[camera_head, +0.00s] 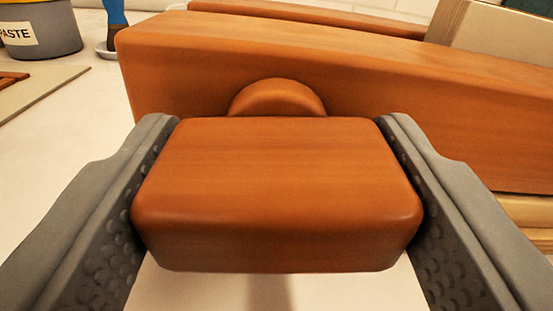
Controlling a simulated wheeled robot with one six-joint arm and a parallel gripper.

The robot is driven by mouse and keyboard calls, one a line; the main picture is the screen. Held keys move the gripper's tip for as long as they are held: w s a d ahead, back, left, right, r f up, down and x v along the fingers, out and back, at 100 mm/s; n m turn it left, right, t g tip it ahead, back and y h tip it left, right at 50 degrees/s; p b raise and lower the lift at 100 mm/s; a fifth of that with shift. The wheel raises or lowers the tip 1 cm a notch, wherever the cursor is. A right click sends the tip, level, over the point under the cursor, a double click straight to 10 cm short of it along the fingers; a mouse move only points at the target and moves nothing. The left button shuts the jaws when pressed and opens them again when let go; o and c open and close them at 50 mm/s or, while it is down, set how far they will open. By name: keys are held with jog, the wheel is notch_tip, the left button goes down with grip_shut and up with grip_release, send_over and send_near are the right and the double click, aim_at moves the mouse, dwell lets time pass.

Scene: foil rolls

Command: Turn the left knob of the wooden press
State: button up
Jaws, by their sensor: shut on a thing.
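The wooden press (400,85) is an orange-brown wooden beam that spans the upper part of the view. A knob (275,190), a rounded wooden block, sticks out from the press toward me, with a round wooden collar (278,98) behind it. The knob's broad face lies level. My gripper (277,195) has one grey finger on each side of the knob and is shut on it. The dimpled finger pads touch its left and right ends. The press's left end shows just left of the knob; its right end is out of view.
A grey pot (50,35) labelled "PASTE" stands at the upper left. A flat board (40,92) lies below it. A blue object (115,20) stands by a small dish behind the press. A pale block (495,30) is at the upper right.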

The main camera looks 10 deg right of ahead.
jog(key=shift+m, duration=1.5)
jog(key=o, duration=1)
jog(key=shift+s, duration=0.15)
jog(key=s, duration=1.7)
jog(key=shift+s+a, duration=0.1)
jog(key=shift+a, duration=0.1)
